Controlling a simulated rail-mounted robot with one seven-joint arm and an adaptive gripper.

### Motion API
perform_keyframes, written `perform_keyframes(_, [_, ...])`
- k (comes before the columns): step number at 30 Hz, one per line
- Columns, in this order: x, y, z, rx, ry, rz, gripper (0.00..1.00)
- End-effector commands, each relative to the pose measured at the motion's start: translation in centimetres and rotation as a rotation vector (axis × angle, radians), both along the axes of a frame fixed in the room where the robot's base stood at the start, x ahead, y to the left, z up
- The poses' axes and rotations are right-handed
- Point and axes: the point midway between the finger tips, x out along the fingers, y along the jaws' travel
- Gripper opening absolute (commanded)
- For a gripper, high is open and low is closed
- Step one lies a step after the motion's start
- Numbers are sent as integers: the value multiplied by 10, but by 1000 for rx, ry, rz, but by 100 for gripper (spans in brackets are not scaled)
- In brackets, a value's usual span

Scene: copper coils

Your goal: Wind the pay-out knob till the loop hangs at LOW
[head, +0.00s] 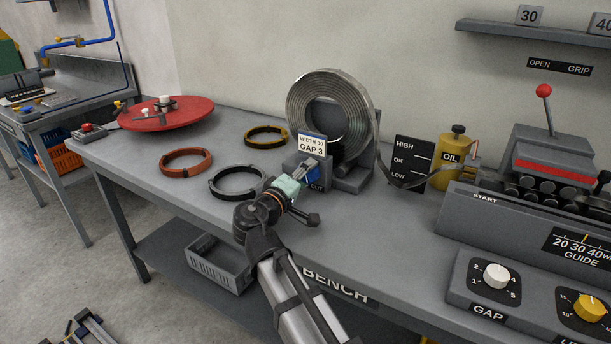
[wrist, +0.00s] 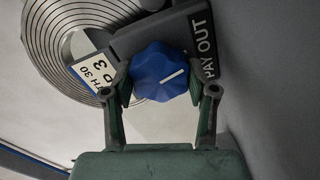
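The blue pay-out knob (wrist: 158,72) has a white pointer line and sits on a grey block marked PAY OUT. My gripper (wrist: 160,82) has a finger on each side of the knob, and both pads appear to touch it. In the head view my gripper (head: 306,176) hides much of the knob. The metal strip coil (head: 298,100) stands upright behind the block. Its strip hangs in a loop (head: 405,186) before the black gauge board (head: 412,155) marked HIGH, OK and LOW. The loop's bottom appears about level with or slightly below the LOW mark.
A yellow oil can (head: 448,165) stands right of the gauge, beside the grey straightener (head: 545,165) with its red-knobbed lever. Orange (head: 186,162), black (head: 237,182) and yellow-black rings (head: 266,135) lie left of the coil. A red turntable (head: 165,115) is farther left.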

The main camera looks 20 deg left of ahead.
Motion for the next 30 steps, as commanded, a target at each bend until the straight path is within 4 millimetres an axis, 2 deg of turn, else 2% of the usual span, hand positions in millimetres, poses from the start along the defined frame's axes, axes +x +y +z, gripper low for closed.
perform_keyframes(1, [0, 0, 0, 0, -1, 0, 75])
perform_keyframes(2, [0, 0, 0, 0, -1, 0, 82])
perform_keyframes(11, [0, 0, 0, -1, -1, 0, 82])
perform_keyframes(16, [-9, 2, 0, -1, 0, 1, 82])
perform_keyframes(20, [-26, 5, 0, -1, -1, 3, 82])
perform_keyframes(30, [-89, 20, 0, 0, 0, 3, 82])
